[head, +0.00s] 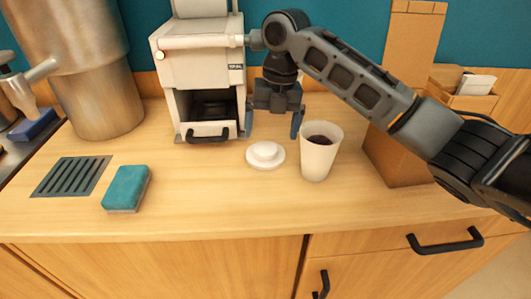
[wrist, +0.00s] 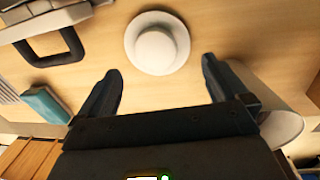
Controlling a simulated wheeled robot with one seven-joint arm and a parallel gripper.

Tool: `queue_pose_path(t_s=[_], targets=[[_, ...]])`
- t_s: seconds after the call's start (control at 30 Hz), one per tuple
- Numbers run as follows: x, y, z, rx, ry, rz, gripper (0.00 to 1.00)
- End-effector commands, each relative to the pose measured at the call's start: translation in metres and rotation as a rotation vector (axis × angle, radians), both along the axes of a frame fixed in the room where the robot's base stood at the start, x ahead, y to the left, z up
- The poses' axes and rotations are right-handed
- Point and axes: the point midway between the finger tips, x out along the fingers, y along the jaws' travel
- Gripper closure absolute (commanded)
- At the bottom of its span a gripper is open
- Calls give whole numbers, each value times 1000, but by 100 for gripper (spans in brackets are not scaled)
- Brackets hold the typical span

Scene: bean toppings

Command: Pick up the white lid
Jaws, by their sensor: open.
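The white lid (head: 265,155) is a round disc with a raised middle. It lies flat on the wooden counter, left of a white cup. In the wrist view the lid (wrist: 157,43) is at the top middle, beyond my fingertips and roughly centred between them. My gripper (head: 273,122) is above the counter, near the lid, with its fingers pointing down. In the wrist view my gripper (wrist: 162,75) is open and nothing is between its fingers.
The white cup (head: 318,155) with dark contents stands right of the lid, close to a finger. A white coffee machine (head: 203,60) stands behind left. A brown box (head: 390,160) is at right. A teal sponge (head: 127,187) lies left. The counter (head: 215,195) in front is clear.

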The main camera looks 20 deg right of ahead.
Motion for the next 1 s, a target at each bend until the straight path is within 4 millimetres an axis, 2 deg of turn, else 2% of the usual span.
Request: queue_pose_path(t_s=[0.4,0.7,1.0], targets=[[6,-1,-50,-1,3,-1,0],[6,-1,-54,-1,0,-1,0],[6,-1,-54,-1,0,-1,29]])
